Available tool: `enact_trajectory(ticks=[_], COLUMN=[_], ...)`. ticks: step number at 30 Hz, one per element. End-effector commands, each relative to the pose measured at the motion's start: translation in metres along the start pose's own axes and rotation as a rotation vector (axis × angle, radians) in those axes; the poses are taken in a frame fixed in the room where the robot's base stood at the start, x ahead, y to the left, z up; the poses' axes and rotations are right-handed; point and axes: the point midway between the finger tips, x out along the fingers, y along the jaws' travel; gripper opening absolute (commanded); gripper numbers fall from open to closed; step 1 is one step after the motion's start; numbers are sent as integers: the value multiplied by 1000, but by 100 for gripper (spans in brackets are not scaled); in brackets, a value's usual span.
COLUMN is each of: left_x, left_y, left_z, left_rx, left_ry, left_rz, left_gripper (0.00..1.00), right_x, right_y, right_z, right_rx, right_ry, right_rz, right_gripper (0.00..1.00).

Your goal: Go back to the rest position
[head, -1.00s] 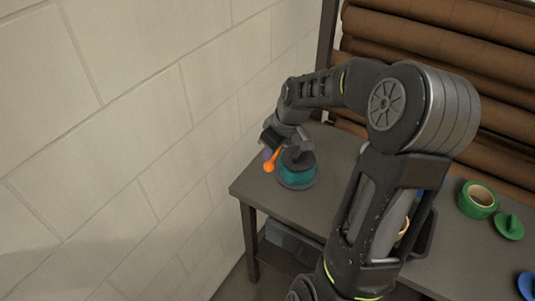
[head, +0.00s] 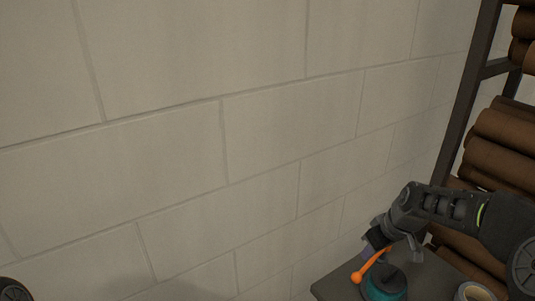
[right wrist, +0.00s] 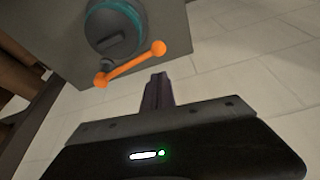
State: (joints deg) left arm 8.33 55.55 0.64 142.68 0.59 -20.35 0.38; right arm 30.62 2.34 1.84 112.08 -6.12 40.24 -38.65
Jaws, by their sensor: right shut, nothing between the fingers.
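My right gripper (head: 370,252) is at the lower right of the head view, just above the table's corner. In the right wrist view its fingers (right wrist: 158,92) are together, with nothing between them. An orange bar with ball ends (head: 373,268) shows close by the gripper; in the right wrist view the bar (right wrist: 130,64) lies beyond the fingertips, apart from them in the picture. A dark and teal round device (head: 387,284) stands on the table beside the bar; it also shows in the right wrist view (right wrist: 118,28). My left gripper is not in view.
The grey table (head: 335,284) shows only at its corner. A pale block wall (head: 200,150) fills most of the head view. A rack with brown rolls (head: 505,145) stands at the right. A roll with a pale core (head: 475,292) is at the bottom edge.

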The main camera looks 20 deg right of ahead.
Motion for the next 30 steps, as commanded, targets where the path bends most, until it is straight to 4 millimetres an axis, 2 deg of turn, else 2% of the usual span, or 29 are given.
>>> enact_trajectory(ticks=[3,8,9,11,12,14,15,17,18,21,25,27,30], left_x=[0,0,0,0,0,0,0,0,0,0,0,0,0], left_y=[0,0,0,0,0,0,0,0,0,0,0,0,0], left_z=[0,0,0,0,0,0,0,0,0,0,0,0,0], left_rx=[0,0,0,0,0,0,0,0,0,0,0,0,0], left_ry=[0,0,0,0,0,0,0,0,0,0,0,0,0], left_rz=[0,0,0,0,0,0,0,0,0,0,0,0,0], left_gripper=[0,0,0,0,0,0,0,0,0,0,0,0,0], right_x=[0,4,12,43,67,101,123,152,170,205,235,243,245], right_y=[1,14,14,1,-15,-43,-64,-98,-121,-180,-257,-294,-332], right_z=[-2,-22,-25,-25,-24,-18,-12,1,12,46,106,142,187], right_rx=[23,152,204,288,337,397,433,476,498,539,546,526,479], right_ry=[6,112,145,176,187,189,184,165,148,88,-26,-99,-199], right_rz=[5,67,78,66,47,14,-10,-46,-69,-123,-187,-216,-250], right_gripper=[0,0,0,0,0,0,0,0,0,0,0,0,0])
